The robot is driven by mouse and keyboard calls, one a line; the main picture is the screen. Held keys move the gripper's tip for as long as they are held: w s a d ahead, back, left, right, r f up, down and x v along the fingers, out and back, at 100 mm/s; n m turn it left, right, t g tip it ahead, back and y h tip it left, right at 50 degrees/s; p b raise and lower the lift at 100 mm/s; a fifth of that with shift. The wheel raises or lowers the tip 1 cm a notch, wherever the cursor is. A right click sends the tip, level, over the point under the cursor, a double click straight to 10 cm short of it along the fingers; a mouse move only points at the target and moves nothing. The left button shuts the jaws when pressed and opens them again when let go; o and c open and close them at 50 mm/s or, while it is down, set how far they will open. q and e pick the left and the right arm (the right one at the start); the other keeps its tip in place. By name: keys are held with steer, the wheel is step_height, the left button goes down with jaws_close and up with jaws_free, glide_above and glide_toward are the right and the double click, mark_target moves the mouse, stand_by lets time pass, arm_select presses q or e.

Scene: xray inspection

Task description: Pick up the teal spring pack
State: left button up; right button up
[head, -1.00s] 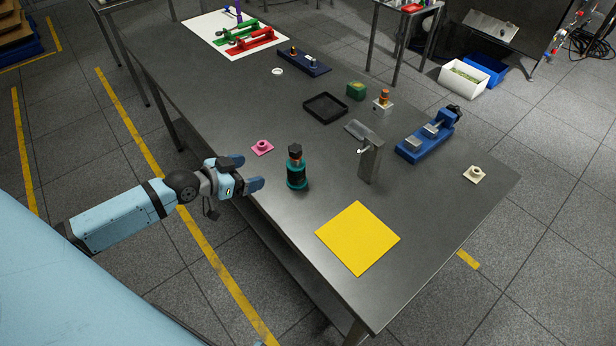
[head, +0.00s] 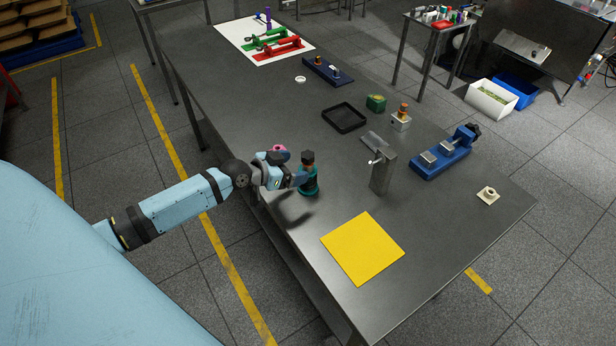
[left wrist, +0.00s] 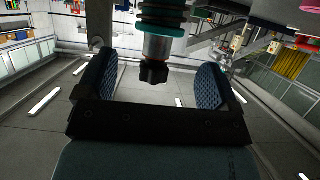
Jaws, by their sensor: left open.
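The teal spring pack (head: 311,187), with a dark body and a black knob on top, stands upright on the steel table near its left edge. My left gripper (head: 299,179) is open at its left side and hides part of it in the head view. In the left wrist view the spring pack (left wrist: 160,28) shows upside down, its black knob in the gap between the two blue padded fingers of my left gripper (left wrist: 155,82). I cannot tell whether a finger touches it. My right gripper is not in view.
A pink part (head: 279,151) sits just behind my left gripper. A grey metal stand (head: 382,172) is to the right of the pack, and a yellow mat (head: 362,249) lies in front. A black tray (head: 344,117) and a blue fixture (head: 442,155) are farther off.

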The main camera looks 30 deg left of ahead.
mark_target(303, 167)
arm_select(q)
steer(key=shift+p+x, duration=0.55)
steer(key=shift+x, duration=2.2)
steer(key=shift+s+d, duration=0.1)
steer(key=shift+d, duration=0.05)
jaws_close()
